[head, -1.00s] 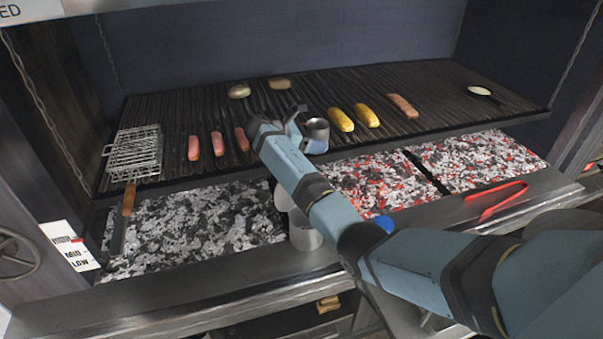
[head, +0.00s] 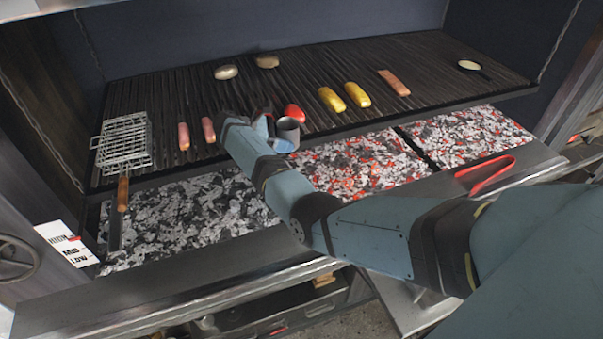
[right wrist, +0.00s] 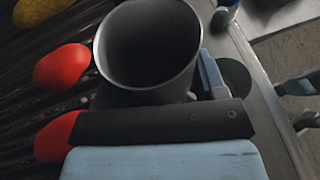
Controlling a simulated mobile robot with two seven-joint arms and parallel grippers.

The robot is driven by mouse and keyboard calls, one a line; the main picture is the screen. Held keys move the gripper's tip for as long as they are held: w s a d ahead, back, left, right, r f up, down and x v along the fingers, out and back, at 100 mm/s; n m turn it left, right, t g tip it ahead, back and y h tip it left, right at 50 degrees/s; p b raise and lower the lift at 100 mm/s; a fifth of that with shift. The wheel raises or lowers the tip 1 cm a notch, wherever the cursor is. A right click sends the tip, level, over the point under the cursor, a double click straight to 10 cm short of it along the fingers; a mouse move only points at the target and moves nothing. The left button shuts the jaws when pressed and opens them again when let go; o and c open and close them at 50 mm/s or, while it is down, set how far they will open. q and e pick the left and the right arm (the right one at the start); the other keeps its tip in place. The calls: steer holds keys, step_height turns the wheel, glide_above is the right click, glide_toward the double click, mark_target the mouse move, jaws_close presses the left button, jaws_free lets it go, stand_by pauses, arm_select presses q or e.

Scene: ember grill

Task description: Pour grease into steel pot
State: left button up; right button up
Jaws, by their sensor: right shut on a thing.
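My right gripper (head: 268,128) is shut on a grey metal cup (head: 288,134) above the front edge of the grill grate. In the right wrist view the cup (right wrist: 148,45) appears open-topped with a dark inside. I cannot tell whether it holds grease. A light blue finger (right wrist: 212,76) sits against its side. A dark round shape (right wrist: 236,76) shows beyond the finger; I cannot tell what it is. I cannot make out a separate steel pot in the head view, where my arm hides part of the ledge. My left gripper is out of view.
Sausages (head: 184,137), yellow corn (head: 331,98) and a red vegetable (head: 293,112) lie on the grate (head: 430,75). Coals glow (head: 465,135) below. Red tongs (head: 484,176) lie on the front ledge (head: 190,280).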

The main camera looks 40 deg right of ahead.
steer(key=shift+s+a+r+m+t, duration=0.15)
steer(key=shift+s+r+m+t, duration=0.15)
steer(key=shift+s+m, duration=0.15)
steer(key=shift+s+a+f+m+t, duration=0.1)
steer(key=shift+s+f+m+t, duration=0.25)
steer(key=shift+s+m+t, duration=0.25)
steer(key=shift+s+a+r+m+t, duration=0.15)
steer(key=shift+s+r+m+t, duration=0.25)
steer(key=shift+m+t, duration=0.15)
arm_select(q)
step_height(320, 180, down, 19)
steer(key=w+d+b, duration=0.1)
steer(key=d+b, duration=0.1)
steer(key=b, duration=2.3)
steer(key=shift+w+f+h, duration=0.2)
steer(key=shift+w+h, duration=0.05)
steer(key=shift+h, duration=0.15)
arm_select(e)
steer(key=shift+s+a+r+m+t+h, duration=0.1)
steer(key=shift+s+m+t+h, duration=0.35)
steer(key=shift+m+t, duration=0.55)
steer(key=shift+s+a+r+m+t+h, duration=0.1)
steer(key=shift+s+m+t+h, duration=0.35)
steer(key=shift+m, duration=0.95)
steer(key=shift+s+a+r+m+t+h, duration=0.1)
steer(key=shift+s+m+t+h, duration=0.25)
steer(key=shift+m+t, duration=0.7)
